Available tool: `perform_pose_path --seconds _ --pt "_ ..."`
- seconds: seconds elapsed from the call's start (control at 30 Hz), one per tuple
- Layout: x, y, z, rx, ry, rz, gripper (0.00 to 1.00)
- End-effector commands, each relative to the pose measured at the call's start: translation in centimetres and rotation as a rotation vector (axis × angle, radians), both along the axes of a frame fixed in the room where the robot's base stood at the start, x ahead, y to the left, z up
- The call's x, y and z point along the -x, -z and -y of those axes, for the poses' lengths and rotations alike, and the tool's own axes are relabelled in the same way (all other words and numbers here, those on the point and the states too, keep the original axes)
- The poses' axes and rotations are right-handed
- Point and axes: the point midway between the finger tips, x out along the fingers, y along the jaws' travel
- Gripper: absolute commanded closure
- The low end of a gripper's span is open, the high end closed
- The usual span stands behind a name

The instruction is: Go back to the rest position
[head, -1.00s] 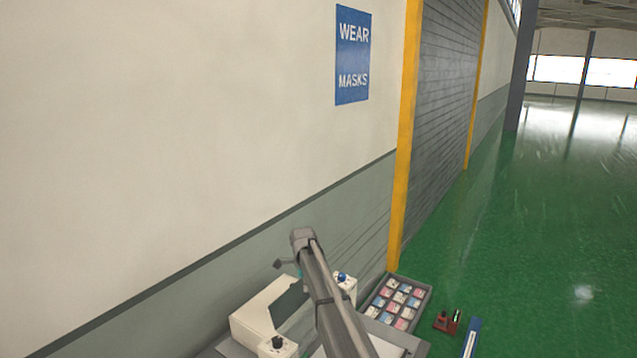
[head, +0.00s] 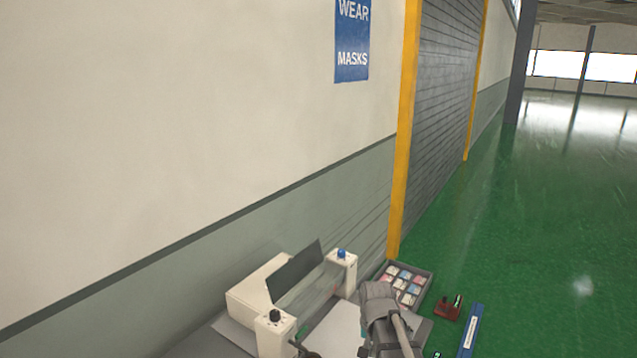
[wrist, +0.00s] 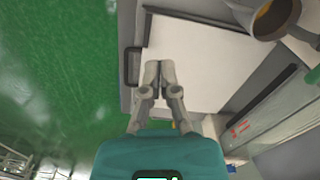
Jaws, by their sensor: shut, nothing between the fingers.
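My gripper (wrist: 159,72) shows in the wrist view with its two fingers together and nothing between them. Below it in that view is a flat white surface (wrist: 205,62) with a grey border. In the head view my arm rises at the bottom, right of centre, in front of the white surface (head: 335,328). My fingers cannot be made out in the head view.
A white machine with a dark panel (head: 297,272) and posts with a blue knob (head: 341,254) and a black knob (head: 275,315) stands left of my arm. Behind it is a tray of small packets (head: 408,280). Right are a red item (head: 447,307), a blue bar (head: 470,330) and open green floor (head: 560,240).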

Motion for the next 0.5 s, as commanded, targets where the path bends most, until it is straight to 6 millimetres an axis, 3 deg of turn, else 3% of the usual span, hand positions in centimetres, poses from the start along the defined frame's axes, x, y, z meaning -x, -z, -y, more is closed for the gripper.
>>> perform_pose_path --seconds 0.03,0.2,0.33,0.5 --pt "2.4 1.0 0.7 -0.001 -0.053 0.0 1.0" --pt "6.5 2.2 2.3 -0.006 -0.225 0.0 1.0" --pt "8.4 2.7 2.9 -0.008 -0.312 0.0 1.0" --pt "9.1 2.8 3.2 -0.009 -0.356 -0.001 1.0"
